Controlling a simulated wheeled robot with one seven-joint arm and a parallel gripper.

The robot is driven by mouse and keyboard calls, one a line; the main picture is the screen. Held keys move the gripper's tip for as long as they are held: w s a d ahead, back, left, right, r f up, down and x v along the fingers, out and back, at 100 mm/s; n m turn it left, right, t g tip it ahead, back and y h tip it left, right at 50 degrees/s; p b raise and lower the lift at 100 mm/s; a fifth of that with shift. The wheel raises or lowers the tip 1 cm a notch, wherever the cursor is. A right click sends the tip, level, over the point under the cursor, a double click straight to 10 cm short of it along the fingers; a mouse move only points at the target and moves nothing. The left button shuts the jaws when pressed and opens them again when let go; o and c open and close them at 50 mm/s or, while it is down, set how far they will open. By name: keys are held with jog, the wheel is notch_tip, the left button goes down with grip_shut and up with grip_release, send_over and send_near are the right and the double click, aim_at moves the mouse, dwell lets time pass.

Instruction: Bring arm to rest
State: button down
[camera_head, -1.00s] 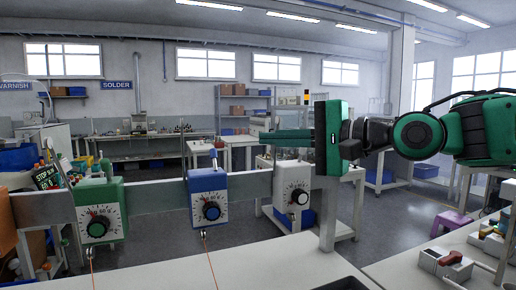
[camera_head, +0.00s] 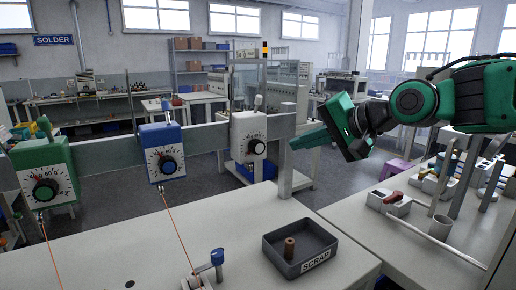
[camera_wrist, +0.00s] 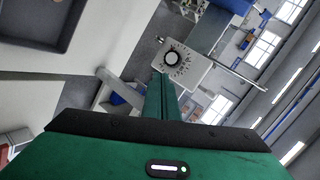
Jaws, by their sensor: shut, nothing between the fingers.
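My gripper (camera_head: 312,138) is green and black, with its fingers pointing left and slightly down in the head view. The fingers are shut together with nothing between them. It hangs in free air above the bench, right of the white dial box (camera_head: 248,140). In the wrist view my gripper (camera_wrist: 161,98) shows its two fingers side by side. The white dial box (camera_wrist: 178,62) is just beyond their tips there. My green and black arm reaches in from the right edge of the head view.
A grey rail (camera_head: 205,138) carries green (camera_head: 44,175) and blue (camera_head: 162,150) dial boxes. A dark scrap tray (camera_head: 325,262) on the bench (camera_head: 225,222) holds a brown cylinder (camera_head: 290,248).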

jog(key=s+d+f+g+h, duration=0.25)
jog(key=s+d+f, duration=0.25)
jog(key=d+f, duration=0.45)
jog(key=s+d+f+g+h, duration=0.1)
jog(key=s+d+f+h, duration=0.4)
jog(key=d, duration=0.7)
jog(key=s+d+f+g, duration=0.2)
jog(key=s+d+f, duration=0.1)
jog(key=s, duration=0.3)
jog(key=s+d+f+g, duration=0.1)
jog(key=s+d+f, duration=0.2)
jog(key=s, duration=0.4)
jog(key=s+d+f+g, duration=0.2)
jog(key=s+d+f, duration=0.1)
jog(key=s, duration=0.4)
jog(key=shift+s+d+f+m+g+h, duration=0.15)
jog(key=shift+d+f+m+g+h, duration=0.15)
jog(key=shift+g+h, duration=0.05)
jog(key=shift+w+f, duration=0.25)
jog(key=shift+w, duration=0.45)
